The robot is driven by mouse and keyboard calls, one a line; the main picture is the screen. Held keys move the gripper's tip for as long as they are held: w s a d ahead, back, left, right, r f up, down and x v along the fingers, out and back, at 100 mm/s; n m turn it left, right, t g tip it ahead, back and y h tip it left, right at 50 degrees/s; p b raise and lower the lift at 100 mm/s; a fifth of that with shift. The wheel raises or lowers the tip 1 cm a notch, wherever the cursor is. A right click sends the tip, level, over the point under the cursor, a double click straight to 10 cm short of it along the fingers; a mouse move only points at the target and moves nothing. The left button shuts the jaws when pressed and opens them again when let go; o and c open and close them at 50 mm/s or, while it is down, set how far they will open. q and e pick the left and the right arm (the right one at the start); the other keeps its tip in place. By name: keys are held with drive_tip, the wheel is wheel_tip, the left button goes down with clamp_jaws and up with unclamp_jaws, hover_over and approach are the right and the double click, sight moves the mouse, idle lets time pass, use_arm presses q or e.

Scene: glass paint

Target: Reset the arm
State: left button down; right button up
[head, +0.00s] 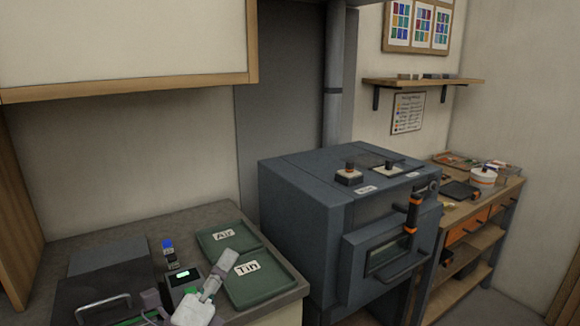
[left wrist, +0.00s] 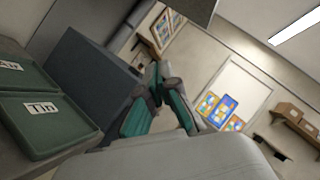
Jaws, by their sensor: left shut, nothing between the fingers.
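My left gripper (head: 226,260) is low in the head view, over the front part of the counter, with its fingers pointing up and to the right. It partly covers the green tray labelled "Tin" (head: 262,290). In the left wrist view the gripper's fingers (left wrist: 157,72) are shut, with green inner pads and nothing held between them. My right gripper is in neither view.
A green "Air" tray (head: 212,237) lies behind the "Tin" tray. A large blue-grey furnace (head: 300,215) stands right of the counter, with a wooden workbench (head: 508,188) beyond.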

use_arm(q)
drive_tip(key=s+a+f+n+g+y, duration=0.4)
drive_tip(key=a+f+n+y, duration=0.15)
drive_tip(key=f+n, duration=0.5)
drive_tip(key=s+a+f+n+g+y, duration=0.4)
drive_tip(key=a+f+n+y, duration=0.15)
drive_tip(key=f+n, duration=0.5)
drive_tip(key=s+d+f+n+g+h, duration=0.1)
drive_tip(key=s+f+n+g, duration=0.25)
drive_tip(key=s+f, duration=0.45)
drive_tip(key=s+d+f+n+g, duration=0.1)
drive_tip(key=s+f+n+g, duration=0.3)
drive_tip(key=s, duration=0.7)
wheel_tip(320, 180, down, 28)
drive_tip(key=s+m+g, duration=0.1)
drive_tip(key=s+g, duration=0.2)
drive_tip(key=s+a+f+b, duration=0.1)
drive_tip(key=s+a+f, duration=0.2)
drive_tip(key=s+f, duration=1.2)
drive_tip(key=shift+s+g, duration=0.3)
drive_tip(key=shift+g, duration=0.15)
